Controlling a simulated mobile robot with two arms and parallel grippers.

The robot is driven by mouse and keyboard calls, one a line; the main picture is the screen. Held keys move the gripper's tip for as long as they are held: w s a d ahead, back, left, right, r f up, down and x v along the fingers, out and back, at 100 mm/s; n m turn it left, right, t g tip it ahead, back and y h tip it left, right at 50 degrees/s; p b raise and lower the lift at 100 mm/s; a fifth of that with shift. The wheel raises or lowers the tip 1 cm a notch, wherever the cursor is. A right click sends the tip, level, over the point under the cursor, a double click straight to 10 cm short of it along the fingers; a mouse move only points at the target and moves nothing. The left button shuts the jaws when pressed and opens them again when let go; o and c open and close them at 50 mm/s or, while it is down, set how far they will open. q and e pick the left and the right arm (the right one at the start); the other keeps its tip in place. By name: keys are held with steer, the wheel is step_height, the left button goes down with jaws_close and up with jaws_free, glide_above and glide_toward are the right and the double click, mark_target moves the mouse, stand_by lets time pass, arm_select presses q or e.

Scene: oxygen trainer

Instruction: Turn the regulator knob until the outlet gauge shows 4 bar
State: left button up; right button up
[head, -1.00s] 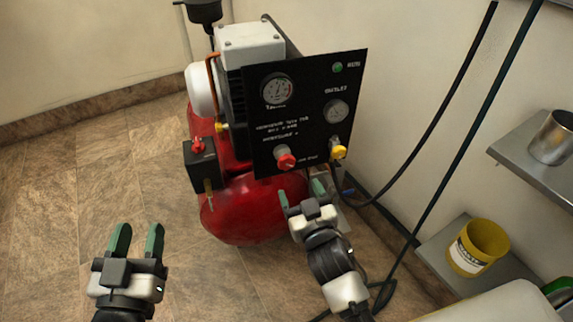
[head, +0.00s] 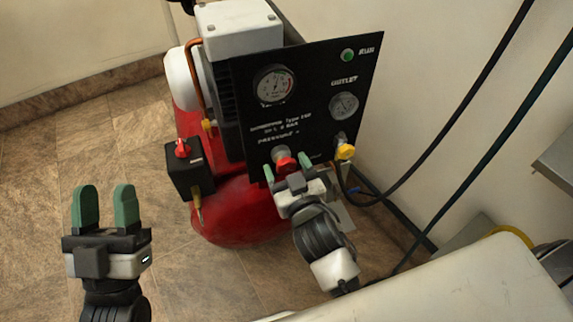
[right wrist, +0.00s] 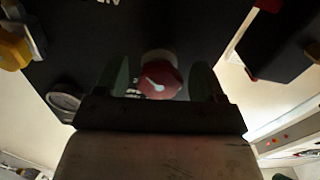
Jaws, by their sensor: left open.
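The black panel (head: 315,125) stands on the front of the red compressor. The outlet gauge (head: 344,105) is at its right; its needle is too small to read. A red knob (head: 286,163) sits at the panel's lower edge; in the right wrist view the red knob (right wrist: 160,82) shows a white pointer mark. My right gripper (head: 287,168) is open at the red knob, one finger on each side. In the right wrist view gaps show between knob and fingers. My left gripper (head: 105,207) is open and empty, well left of the compressor, over the floor.
A second gauge (head: 274,85) is at the panel's upper left and a yellow knob (head: 345,151) is right of the red one. A black box with a red switch (head: 182,148) sticks out at the left. Dark hoses (head: 455,120) hang at the right. The floor at left is clear.

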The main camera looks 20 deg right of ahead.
steer(key=c, duration=0.8)
steer(key=shift+m+p, duration=0.4)
arm_select(q)
steer(key=f+g, duration=0.1)
steer(key=w+f+g, duration=0.1)
steer(key=shift+w+f+g+y, duration=0.2)
steer(key=shift+w+g+y, duration=0.1)
steer(key=shift+g+y, duration=0.1)
arm_select(e)
steer(key=o, duration=0.9)
